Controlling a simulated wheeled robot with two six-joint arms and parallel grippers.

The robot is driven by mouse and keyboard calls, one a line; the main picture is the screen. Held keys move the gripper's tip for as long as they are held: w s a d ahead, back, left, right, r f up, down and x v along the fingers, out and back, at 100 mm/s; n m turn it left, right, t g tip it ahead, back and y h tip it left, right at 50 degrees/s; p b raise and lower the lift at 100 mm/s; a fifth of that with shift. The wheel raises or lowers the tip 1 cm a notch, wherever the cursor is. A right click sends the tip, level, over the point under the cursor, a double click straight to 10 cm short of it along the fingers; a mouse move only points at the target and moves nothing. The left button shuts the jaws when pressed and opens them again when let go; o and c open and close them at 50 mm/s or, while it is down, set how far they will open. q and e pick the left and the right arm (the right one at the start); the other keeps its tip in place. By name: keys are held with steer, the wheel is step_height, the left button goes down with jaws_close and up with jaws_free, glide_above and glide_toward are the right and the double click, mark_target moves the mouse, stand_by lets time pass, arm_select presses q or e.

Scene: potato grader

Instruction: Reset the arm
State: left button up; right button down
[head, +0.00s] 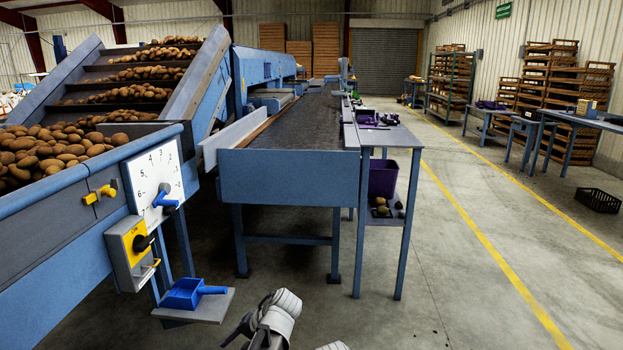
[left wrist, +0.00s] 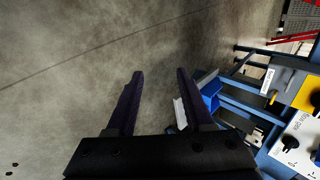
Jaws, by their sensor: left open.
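My left gripper (left wrist: 159,76) is open in the left wrist view. My right gripper does not show.
The grader's hopper of potatoes (head: 60,152) stands at left, with a dial plate (head: 155,180) and a yellow-grey switch box (head: 131,252). A conveyor table (head: 290,178) is ahead. A side table (head: 390,136) has a purple bin (head: 383,178) below.

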arm_select(q)
steer(key=s+d+f+m+g+h, duration=0.1)
steer(key=s+d+f+h, duration=0.15)
steer(key=s+d, duration=0.45)
steer(key=s+d+f+h, duration=0.25)
steer(key=s+d, duration=0.25)
steer(key=s, duration=0.5)
step_height(320, 180, up, 33)
steer(key=d+h+p, duration=0.1)
steer(key=p, duration=3.1)
steer(key=shift+s+d+g+p, duration=0.3)
steer(key=shift+p, duration=0.05)
